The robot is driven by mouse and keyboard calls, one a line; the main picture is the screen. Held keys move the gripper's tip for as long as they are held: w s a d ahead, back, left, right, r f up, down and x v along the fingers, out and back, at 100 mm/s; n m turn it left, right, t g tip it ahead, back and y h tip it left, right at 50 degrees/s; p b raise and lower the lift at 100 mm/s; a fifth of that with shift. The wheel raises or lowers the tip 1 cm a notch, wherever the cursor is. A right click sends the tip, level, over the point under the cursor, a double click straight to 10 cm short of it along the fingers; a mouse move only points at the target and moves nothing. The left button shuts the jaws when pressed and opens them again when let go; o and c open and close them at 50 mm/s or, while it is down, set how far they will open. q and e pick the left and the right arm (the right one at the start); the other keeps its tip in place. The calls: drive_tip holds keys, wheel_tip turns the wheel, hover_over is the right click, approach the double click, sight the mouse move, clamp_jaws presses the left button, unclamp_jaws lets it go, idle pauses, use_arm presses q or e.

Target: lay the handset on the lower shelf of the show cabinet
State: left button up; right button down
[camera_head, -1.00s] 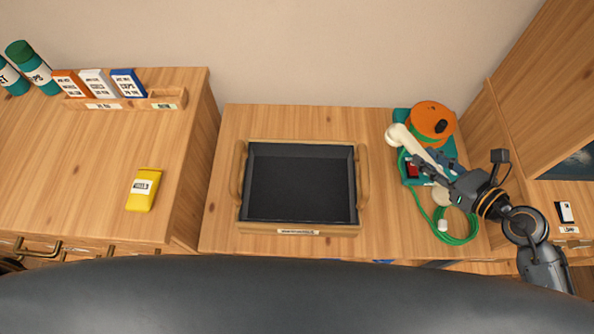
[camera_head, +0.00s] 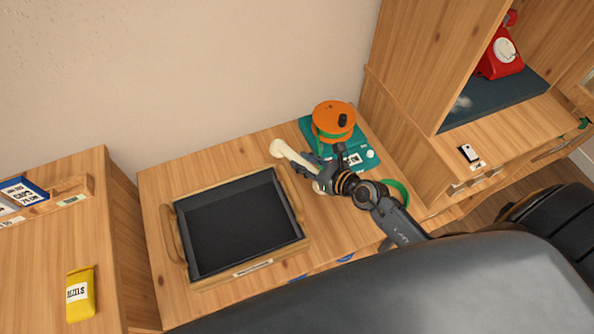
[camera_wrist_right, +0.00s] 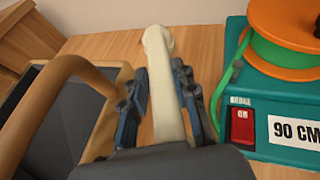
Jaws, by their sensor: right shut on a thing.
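My right gripper (camera_head: 314,179) is shut on a cream handset (camera_head: 287,152), between the black tray and the orange reel. In the right wrist view the handset (camera_wrist_right: 163,85) runs lengthwise between the two fingers (camera_wrist_right: 165,98), one end pointing away. Part of the handset is hidden by the gripper in the head view. The show cabinet (camera_head: 424,60) stands at the right. A red dial phone (camera_head: 498,55) is on a dark mat (camera_head: 497,100) inside it. I cannot tell from this view which of its surfaces is the lower shelf. My left gripper does not show.
A black tray with wooden handles (camera_head: 240,225) sits on the table left of the gripper. A teal box (camera_head: 367,157) with an orange reel (camera_head: 334,118) and green cord stands behind it. A yellow packet (camera_head: 81,293) lies at left.

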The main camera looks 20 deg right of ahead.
drive_tip(key=shift+w+a+f, duration=0.25)
drive_tip(key=shift+w+f, duration=0.05)
drive_tip(key=shift+f, duration=0.15)
drive_tip(key=shift+w+a+f, duration=0.25)
drive_tip(key=shift+f, duration=0.15)
wheel_tip(320, 180, down, 4)
drive_tip(key=shift+w+a+r+b, duration=0.15)
drive_tip(key=shift+b, duration=1.1)
drive_tip(key=shift+r, duration=0.1)
drive_tip(key=c, duration=1.5)
unclamp_jaws()
drive_tip(key=shift+f, duration=0.2)
drive_tip(key=o, duration=0.4)
drive_tip(key=shift+o, duration=0.2)
drive_tip(key=shift+r, duration=0.15)
